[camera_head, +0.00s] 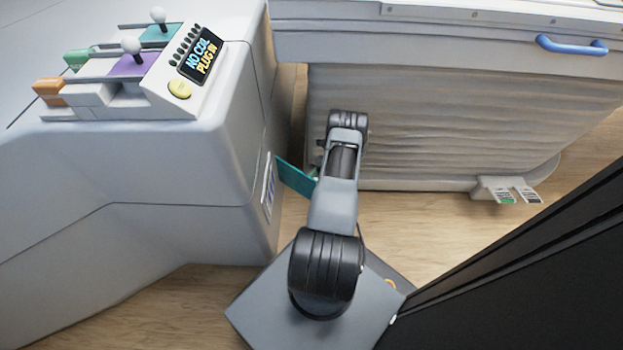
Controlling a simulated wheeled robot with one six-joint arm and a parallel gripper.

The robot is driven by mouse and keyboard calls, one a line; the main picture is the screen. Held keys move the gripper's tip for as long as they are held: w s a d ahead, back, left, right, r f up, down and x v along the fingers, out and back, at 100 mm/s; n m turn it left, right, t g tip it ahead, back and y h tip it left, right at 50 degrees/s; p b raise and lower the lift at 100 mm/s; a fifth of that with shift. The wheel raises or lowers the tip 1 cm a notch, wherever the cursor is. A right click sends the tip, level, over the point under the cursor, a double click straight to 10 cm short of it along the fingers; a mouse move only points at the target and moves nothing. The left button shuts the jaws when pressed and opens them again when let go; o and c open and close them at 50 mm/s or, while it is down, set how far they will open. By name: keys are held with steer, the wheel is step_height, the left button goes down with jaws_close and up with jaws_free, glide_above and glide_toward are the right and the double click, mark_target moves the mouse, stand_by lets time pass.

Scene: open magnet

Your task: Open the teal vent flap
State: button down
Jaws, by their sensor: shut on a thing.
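The teal vent flap (294,176) stands out at an angle from the side of the large grey-white housing on the left. It is swung away from a vent opening (269,186) with pale slats. My gripper (319,172) is at the flap's free end, mostly hidden by my own arm. It appears shut on the flap's edge, though the fingertips are hard to make out.

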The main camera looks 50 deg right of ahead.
stand_by(0.3)
steer(key=c, duration=0.7)
jaws_free()
steer(key=shift+c, duration=0.2)
steer(key=shift+r, duration=0.1)
steer(key=shift+r+p, duration=0.3)
steer(key=shift+r, duration=0.1)
step_height(320, 180, up, 3)
steer(key=shift+p, duration=0.8)
steer(key=s+a+r+p, duration=0.6)
steer(key=s+a+r, duration=0.3)
steer(key=s, duration=0.1)
steer(key=shift+s+p, duration=0.35)
steer(key=shift+p, duration=0.05)
